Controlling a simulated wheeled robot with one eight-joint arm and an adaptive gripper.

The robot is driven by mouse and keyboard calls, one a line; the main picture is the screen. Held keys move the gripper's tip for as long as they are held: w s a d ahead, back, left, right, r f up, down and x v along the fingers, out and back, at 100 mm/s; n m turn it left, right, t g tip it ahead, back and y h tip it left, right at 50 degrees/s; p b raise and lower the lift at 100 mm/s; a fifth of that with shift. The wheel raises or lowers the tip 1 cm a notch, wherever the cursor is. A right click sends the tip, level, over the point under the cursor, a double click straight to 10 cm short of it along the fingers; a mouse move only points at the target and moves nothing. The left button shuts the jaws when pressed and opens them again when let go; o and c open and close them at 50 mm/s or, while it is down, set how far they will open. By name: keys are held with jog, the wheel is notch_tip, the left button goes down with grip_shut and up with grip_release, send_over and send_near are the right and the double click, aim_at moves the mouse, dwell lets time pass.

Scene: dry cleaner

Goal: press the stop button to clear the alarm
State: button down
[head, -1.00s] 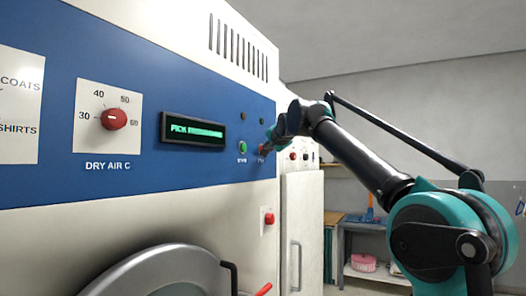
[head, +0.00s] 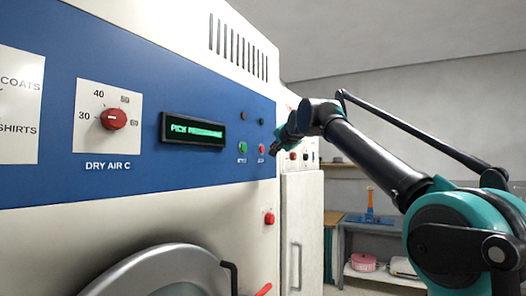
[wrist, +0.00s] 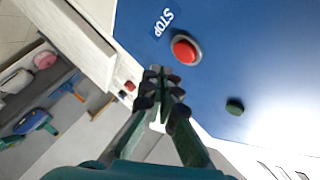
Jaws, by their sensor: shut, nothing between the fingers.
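The red stop button (head: 261,149) sits on the machine's blue panel, right of a green button (head: 242,147). In the wrist view the stop button (wrist: 185,49) is a round red cap in a grey ring beside the STOP label (wrist: 163,22). My gripper (head: 280,141) is shut and empty, just right of the stop button and apart from it. In the wrist view its fingertips (wrist: 162,77) are together below the button, and the button is uncovered. The display (head: 193,130) shows green text starting with PICK. Two small lamps above the buttons look dark.
A red-knobbed dial (head: 114,119) is left of the display. Another red button (head: 269,218) sits lower on the white front, above the round door (head: 160,272). A pale cabinet (head: 302,225) and a shelf with a pink item (head: 363,262) stand behind.

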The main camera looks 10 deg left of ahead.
jog(key=d, duration=0.1)
jog(key=s+d, duration=0.1)
jog(key=d, duration=0.1)
jog(key=shift+s+d, duration=0.1)
jog(key=shift+d, duration=0.05)
jog(key=shift+f, duration=0.1)
dwell(0.7)
jog(key=s+d+f+n+g+h, duration=0.1)
jog(key=s+d+f+g, duration=0.3)
jog(key=f, duration=0.9)
jog(key=s+d+f+n+t+h, duration=0.15)
jog(key=d+f, duration=0.45)
jog(key=f, duration=0.8)
jog(key=s+d+f+n+g+h, duration=0.25)
jog(key=d+f, duration=0.35)
jog(key=f, duration=0.7)
jog(key=s+d+f+g+h, duration=0.1)
jog(key=s+d+f, duration=0.4)
jog(key=s+f, duration=0.9)
jog(key=s+d+f+n+g, duration=0.1)
jog(key=s+d+f+g, duration=0.2)
jog(key=s+f, duration=1.1)
jog(key=d+f, duration=0.1)
jog(key=d, duration=0.2)
jog(key=shift+s+d+g+h, duration=0.2)
jog(key=shift+s+g+h, duration=0.1)
jog(key=shift+h, duration=0.1)
